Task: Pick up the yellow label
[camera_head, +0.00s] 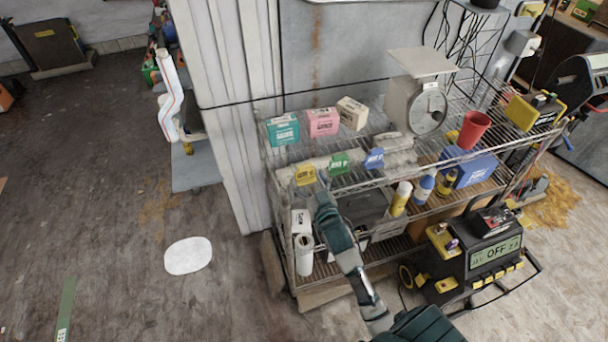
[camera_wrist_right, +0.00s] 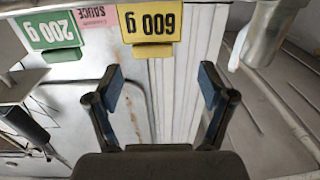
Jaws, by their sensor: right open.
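The yellow label (camera_head: 305,175) is clipped to the front edge of the wire shelf, at the left end of a row of labels. In the right wrist view the yellow label (camera_wrist_right: 150,22) appears upside down and reads 600 g. My right gripper (camera_head: 324,198) is just below and slightly right of it in the head view. In the wrist view the fingers of my right gripper (camera_wrist_right: 161,88) are spread apart with nothing between them, and the label lies beyond the fingertips. My left gripper is not in view.
A green label (camera_head: 340,163) and a blue label (camera_head: 375,158) hang to the right. Teal (camera_head: 283,130) and pink (camera_head: 322,122) boxes stand behind on the shelf. A scale (camera_head: 420,95) and red cup (camera_head: 473,130) are further right. A paper roll (camera_head: 304,255) sits below.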

